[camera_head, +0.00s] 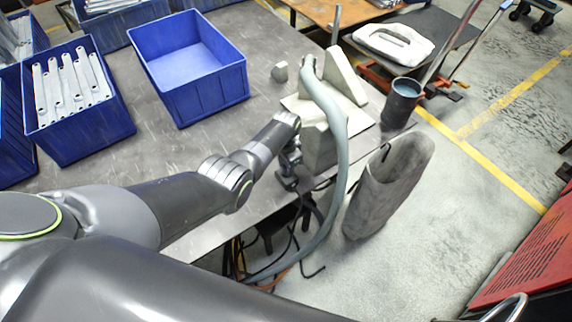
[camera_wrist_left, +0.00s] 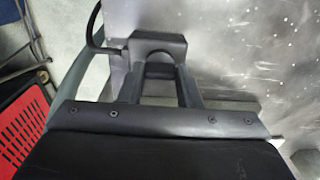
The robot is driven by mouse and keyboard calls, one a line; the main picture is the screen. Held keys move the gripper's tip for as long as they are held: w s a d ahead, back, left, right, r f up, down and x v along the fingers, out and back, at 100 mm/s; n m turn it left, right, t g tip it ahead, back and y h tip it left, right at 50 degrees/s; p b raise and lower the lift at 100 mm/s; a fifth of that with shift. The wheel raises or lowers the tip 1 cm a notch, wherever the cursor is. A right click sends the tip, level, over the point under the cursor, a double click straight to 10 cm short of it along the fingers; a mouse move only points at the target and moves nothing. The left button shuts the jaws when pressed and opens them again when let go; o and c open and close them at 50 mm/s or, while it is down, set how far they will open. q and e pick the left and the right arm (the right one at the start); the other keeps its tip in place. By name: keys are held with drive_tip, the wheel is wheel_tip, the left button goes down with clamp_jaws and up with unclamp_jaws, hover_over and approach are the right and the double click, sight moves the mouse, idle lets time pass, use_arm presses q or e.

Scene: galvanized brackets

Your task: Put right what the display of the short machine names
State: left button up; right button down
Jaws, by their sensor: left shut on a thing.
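My left gripper (camera_head: 291,168) is at the table's front edge, at the foot of a grey machine (camera_head: 320,148). In the left wrist view its two fingers (camera_wrist_left: 160,88) are shut on a dark grey block-like thing (camera_wrist_left: 158,45). A black cable runs off to the left from near this thing. In the head view the held thing is small and partly hidden by my gripper, so I cannot tell what it is. No readable display shows in either view. My right gripper is not in view.
A thick grey hose (camera_head: 333,110) arches past the machine to the floor. Blue bins stand on the metal table (camera_head: 190,135); one bin (camera_head: 83,130) holds several galvanized brackets (camera_head: 72,85), another (camera_head: 205,95) looks empty. A grey sack-like bin (camera_head: 385,195) and dark bucket (camera_head: 402,103) stand to the right.

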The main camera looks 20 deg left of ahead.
use_arm(q)
drive_tip(key=o, duration=1)
drive_tip(key=shift+r, duration=0.1)
wheel_tip(320, 180, up, 6)
drive_tip(key=shift+r+p, duration=0.25)
drive_tip(key=shift+p, duration=0.85)
wheel_tip(320, 180, up, 11)
drive_tip(key=shift+f, duration=0.1)
